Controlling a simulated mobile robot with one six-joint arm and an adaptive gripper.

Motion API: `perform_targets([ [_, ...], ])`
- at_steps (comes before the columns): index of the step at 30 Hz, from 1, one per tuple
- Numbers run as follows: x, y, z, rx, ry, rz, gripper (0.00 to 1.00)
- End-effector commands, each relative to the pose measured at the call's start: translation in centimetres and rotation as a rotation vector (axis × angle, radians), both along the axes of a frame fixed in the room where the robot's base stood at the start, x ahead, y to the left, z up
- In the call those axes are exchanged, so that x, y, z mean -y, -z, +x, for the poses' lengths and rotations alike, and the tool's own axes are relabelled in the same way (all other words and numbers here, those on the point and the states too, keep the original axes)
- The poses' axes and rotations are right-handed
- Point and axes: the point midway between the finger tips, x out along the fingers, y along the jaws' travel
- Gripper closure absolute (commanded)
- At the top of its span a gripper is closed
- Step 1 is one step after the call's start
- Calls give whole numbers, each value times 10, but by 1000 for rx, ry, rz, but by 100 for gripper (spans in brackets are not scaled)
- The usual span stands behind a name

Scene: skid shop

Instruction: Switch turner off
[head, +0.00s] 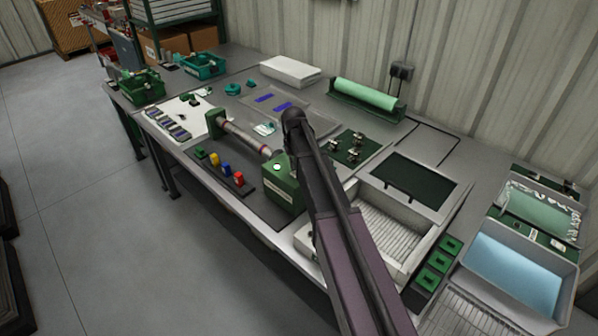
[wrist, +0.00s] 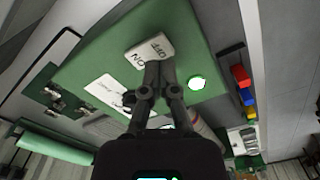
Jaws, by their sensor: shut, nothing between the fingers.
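The turner is a green box (head: 285,185) with a pale roller (head: 243,136) reaching left to a green end stand (head: 214,122). In the wrist view the box's green face (wrist: 95,60) carries a cream rocker switch (wrist: 148,46) marked ON and OFF. A round lamp (wrist: 197,83) beside it glows whitish green. My gripper (wrist: 158,66) is shut and empty, its fingertips at the switch's lower edge in the picture, by the two words. I cannot tell whether they touch it. In the head view my arm hides the gripper and the switch.
Coloured blocks (head: 226,169) lie in a row in front of the roller. A dark board with metal parts (head: 352,148) is behind the box. A grey tray (head: 395,225) stands to the right. A green roll (head: 366,98) lies by the wall.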

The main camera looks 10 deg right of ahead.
Motion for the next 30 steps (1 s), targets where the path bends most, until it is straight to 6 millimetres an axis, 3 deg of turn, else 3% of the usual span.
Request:
perform_targets([
  [30, 0, 6, 0, 0, 0, 0, 100],
])
